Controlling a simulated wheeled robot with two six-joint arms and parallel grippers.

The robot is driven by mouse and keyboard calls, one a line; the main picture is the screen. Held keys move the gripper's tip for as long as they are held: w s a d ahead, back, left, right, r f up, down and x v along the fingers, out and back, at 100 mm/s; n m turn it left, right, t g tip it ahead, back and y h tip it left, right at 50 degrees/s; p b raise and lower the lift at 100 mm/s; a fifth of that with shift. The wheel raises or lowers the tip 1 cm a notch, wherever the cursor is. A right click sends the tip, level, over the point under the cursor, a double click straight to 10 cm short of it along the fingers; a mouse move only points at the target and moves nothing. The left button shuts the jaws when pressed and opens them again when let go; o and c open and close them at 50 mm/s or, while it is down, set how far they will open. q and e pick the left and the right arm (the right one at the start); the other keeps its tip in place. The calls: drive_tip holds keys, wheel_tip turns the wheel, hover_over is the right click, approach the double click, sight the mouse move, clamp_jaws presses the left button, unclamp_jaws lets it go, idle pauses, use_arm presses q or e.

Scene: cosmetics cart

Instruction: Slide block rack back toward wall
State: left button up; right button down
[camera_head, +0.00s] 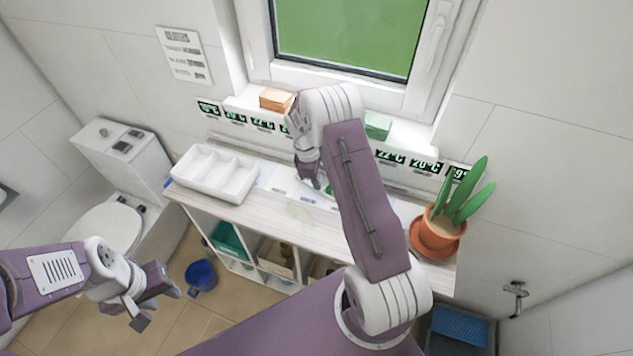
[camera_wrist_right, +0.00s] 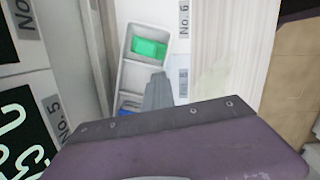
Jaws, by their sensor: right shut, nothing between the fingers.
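The block rack (camera_wrist_right: 132,75) is a narrow white tray with compartments in the right wrist view. A green block (camera_wrist_right: 149,47) lies in one compartment and a blue block (camera_wrist_right: 128,108) shows in another, partly hidden by my gripper. In the head view my right arm hides most of the rack. My right gripper (camera_wrist_right: 158,80) is shut and empty, its fingers over or beside the rack's edge; I cannot tell if they touch. In the head view the right gripper (camera_head: 318,186) points down at the counter. My left gripper (camera_head: 158,308) is open and empty, away from the counter.
A white divided tray (camera_head: 215,173) stands left on the counter (camera_head: 385,232). A potted cactus (camera_head: 440,230) stands at the right end. An orange-tan box (camera_head: 276,99) and a green box (camera_head: 378,124) sit on the window ledge.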

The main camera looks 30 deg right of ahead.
drive_tip(key=shift+s+a+f, duration=0.1)
drive_tip(key=shift+s+f, duration=0.05)
drive_tip(key=shift+f, duration=0.05)
